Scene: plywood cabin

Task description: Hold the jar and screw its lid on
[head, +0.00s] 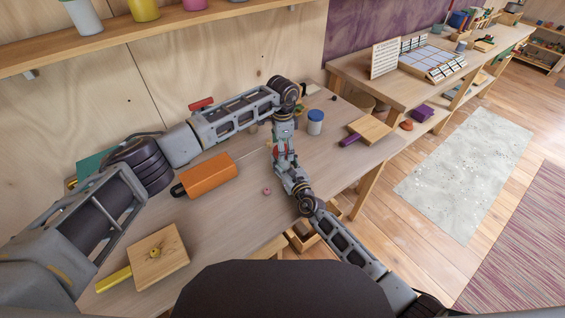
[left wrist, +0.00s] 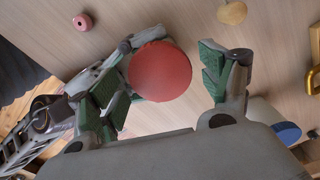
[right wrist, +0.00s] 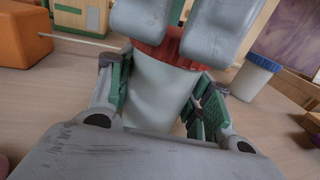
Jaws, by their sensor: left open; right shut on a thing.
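The jar (right wrist: 158,92) is pale and stands upright in the right wrist view. My right gripper (right wrist: 163,98) is shut around its body. The red lid (left wrist: 160,72) is round and shows from above in the left wrist view. In the right wrist view the lid (right wrist: 158,52) sits at the jar's top; whether it is threaded cannot be told. My left gripper (left wrist: 165,78) is open above, with a finger on either side of the lid. In the head view my right gripper (head: 281,152) and left gripper (head: 284,128) meet, and they mostly hide the jar.
A white jar with a blue lid (head: 315,122) stands just right of the grippers. An orange block (head: 208,178) lies left, and a small pink ring (head: 267,191) lies in front. A wooden board with a purple handle (head: 369,128) is at the right end. A square wooden block (head: 158,258) is front left.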

